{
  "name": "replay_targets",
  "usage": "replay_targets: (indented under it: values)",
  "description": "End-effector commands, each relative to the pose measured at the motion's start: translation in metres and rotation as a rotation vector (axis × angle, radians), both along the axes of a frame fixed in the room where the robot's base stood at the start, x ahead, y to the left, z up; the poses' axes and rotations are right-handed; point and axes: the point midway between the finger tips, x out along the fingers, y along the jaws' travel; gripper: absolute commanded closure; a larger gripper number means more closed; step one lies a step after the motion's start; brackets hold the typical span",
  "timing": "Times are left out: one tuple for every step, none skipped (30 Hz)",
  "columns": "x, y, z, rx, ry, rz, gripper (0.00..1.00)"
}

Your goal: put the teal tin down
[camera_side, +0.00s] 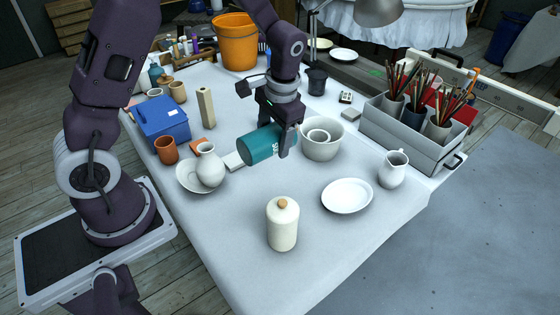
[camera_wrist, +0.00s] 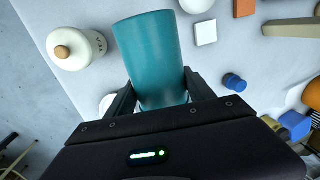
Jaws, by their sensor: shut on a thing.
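A lidded cream jar (camera_side: 283,223) and white plate (camera_side: 347,196) stand in front. White nested bowls (camera_side: 321,148) are just right of the tin. The table (camera_side: 235,215) is bare left of the jar.

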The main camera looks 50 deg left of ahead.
Motion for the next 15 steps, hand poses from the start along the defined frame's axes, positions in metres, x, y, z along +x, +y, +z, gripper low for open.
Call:
replay_targets:
  values:
    - [0.005,0.018,-0.01,-0.02,0.011,0.012,0.9]
    - [0.008,0.028,-0.016,-0.035,0.015,0.013,0.9]
    - [0.012,0.041,-0.023,-0.057,0.02,0.012,0.9]
    - [0.014,0.051,-0.029,-0.074,0.021,0.013,0.9]
    - [0.016,0.06,-0.035,-0.091,0.02,0.012,0.9]
    - [0.019,0.072,-0.041,-0.111,0.017,0.013,0.9]
    - [0.02,0.08,-0.045,-0.125,0.014,0.013,0.9]
    - [0.021,0.086,-0.048,-0.137,0.011,0.011,0.9]
    - [0.022,0.093,-0.052,-0.15,0.007,0.011,0.9]
    - [0.022,0.097,-0.054,-0.158,0.004,0.01,0.9]
    - [0.023,0.1,-0.058,-0.164,0.002,0.01,0.9]
    - [0.023,0.103,-0.064,-0.169,0.0,0.01,0.9]
    - [0.023,0.104,-0.072,-0.172,0.002,0.009,0.9]
    - [0.023,0.104,-0.079,-0.173,0.001,0.009,0.9]
    - [0.023,0.104,-0.09,-0.174,0.001,0.008,0.9]
